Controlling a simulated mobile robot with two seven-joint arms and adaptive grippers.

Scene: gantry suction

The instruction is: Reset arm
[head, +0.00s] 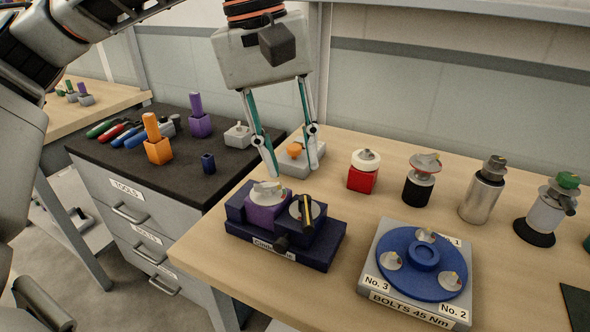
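My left gripper (293,170) hangs from the top centre of the head view, fingers pointing down. Its two fingers are spread apart and nothing shows held between them. The fingertips appear just in front of a grey block with an orange knob (295,151). I cannot tell whether they touch it. A dark blue fixture (320,252) with a purple block and metal parts sits on the wooden bench just below the fingertips. My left arm (55,40) comes in from the upper left.
A blue round bolt plate (423,257) on a grey base lies at the front right of the bench (350,300). Several parts stand behind it, including a red block (362,178) and a silver cylinder (483,192). A black-topped tool cabinet (130,190) with tools stands left.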

